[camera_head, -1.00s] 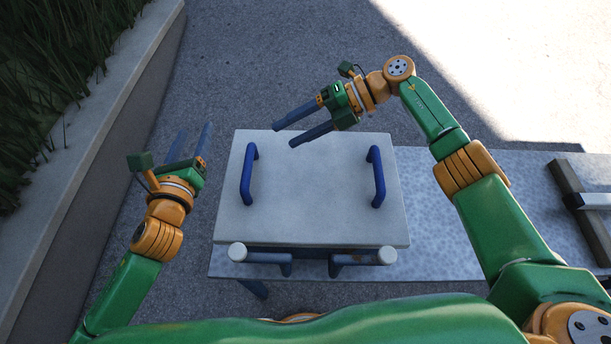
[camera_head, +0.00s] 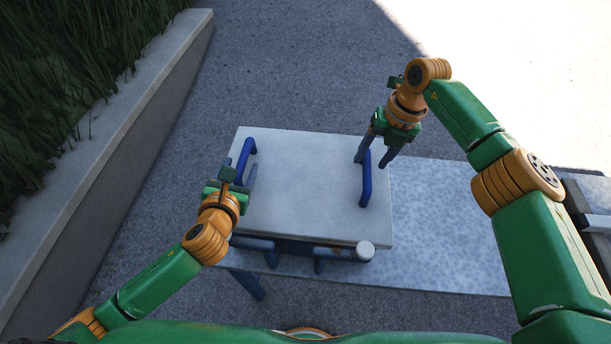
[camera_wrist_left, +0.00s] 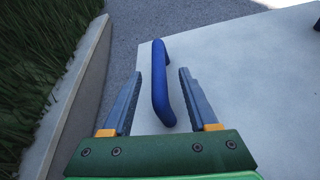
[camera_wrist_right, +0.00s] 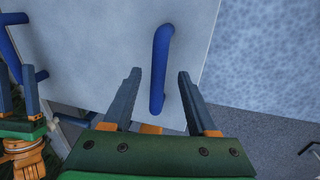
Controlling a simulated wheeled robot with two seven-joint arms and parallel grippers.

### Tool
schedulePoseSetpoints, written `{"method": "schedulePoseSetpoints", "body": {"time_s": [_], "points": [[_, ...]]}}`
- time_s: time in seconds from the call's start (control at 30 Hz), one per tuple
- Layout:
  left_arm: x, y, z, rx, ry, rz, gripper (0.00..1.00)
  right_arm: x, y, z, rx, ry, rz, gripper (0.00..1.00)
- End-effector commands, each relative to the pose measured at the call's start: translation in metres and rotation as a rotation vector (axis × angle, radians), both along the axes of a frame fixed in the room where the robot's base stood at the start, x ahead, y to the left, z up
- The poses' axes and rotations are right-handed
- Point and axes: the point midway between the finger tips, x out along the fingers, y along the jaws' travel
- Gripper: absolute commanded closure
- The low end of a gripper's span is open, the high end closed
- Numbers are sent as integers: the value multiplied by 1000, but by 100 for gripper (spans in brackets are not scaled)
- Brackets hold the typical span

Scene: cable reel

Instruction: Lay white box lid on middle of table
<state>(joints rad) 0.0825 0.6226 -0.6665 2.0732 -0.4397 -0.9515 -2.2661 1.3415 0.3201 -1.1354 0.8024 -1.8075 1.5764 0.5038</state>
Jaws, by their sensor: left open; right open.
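The white box lid (camera_head: 305,190) is a flat, pale grey-white slab with a blue handle near each side. It lies on top of the box at the left part of the speckled table (camera_head: 450,230). My left gripper (camera_head: 240,172) is open at the lid's left handle (camera_wrist_left: 161,85), whose bar shows between the two fingers in the left wrist view. My right gripper (camera_head: 376,160) is open over the right handle (camera_head: 366,180); in the right wrist view that handle (camera_wrist_right: 160,65) lies between the fingers. Neither gripper is closed on a handle.
The table is bare to the right of the box. A dark-and-silver object (camera_head: 590,210) lies at the far right. A low concrete wall (camera_head: 120,130) with grass runs along the left.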

Motion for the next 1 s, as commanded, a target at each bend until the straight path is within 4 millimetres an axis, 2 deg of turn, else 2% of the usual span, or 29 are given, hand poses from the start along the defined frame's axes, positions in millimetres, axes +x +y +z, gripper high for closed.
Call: {"method": "schedulePoseSetpoints", "body": {"time_s": [0.1,0.23,0.57,0.67,0.8,1.0], "points": [[17,0,-6,-2,1,3,40,0,4,-18,0,2,1,42],[28,0,-11,-2,-1,1,40,0,6,-30,1,1,0,42],[32,0,-13,-1,0,-1,40,1,7,-34,1,0,1,42],[32,0,-13,-2,0,0,62,1,7,-34,1,0,1,63],[32,0,-13,-2,0,0,100,1,7,-34,1,-1,1,100],[32,0,-13,-2,1,0,100,1,7,-34,1,-1,0,100]]}}
